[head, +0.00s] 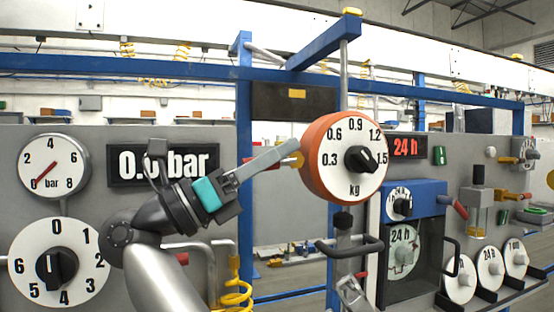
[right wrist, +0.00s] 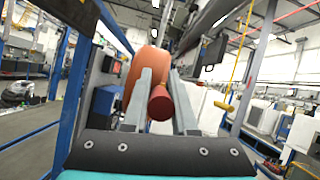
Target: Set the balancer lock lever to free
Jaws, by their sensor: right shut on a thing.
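The balancer (head: 316,182) is an orange drum with a white kg dial and black knob, hanging from a blue beam. It also shows in the right wrist view (right wrist: 143,68). Its lock lever is on the left side and has a red grip (right wrist: 160,104), which lies between my right fingers in the right wrist view. My right gripper (head: 290,152) reaches in from the lower left in the head view and is shut on that grip. The fingers hide most of the lever in the head view, so its setting cannot be read. My left gripper is not in view.
A blue post (head: 243,130) stands behind my right gripper. A pressure gauge (head: 55,166), a numbered dial (head: 60,262) and a bar display (head: 164,165) are at left. A dark handle (head: 349,247) hangs below the balancer. A blue-topped timer cabinet (head: 425,187) stands at right.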

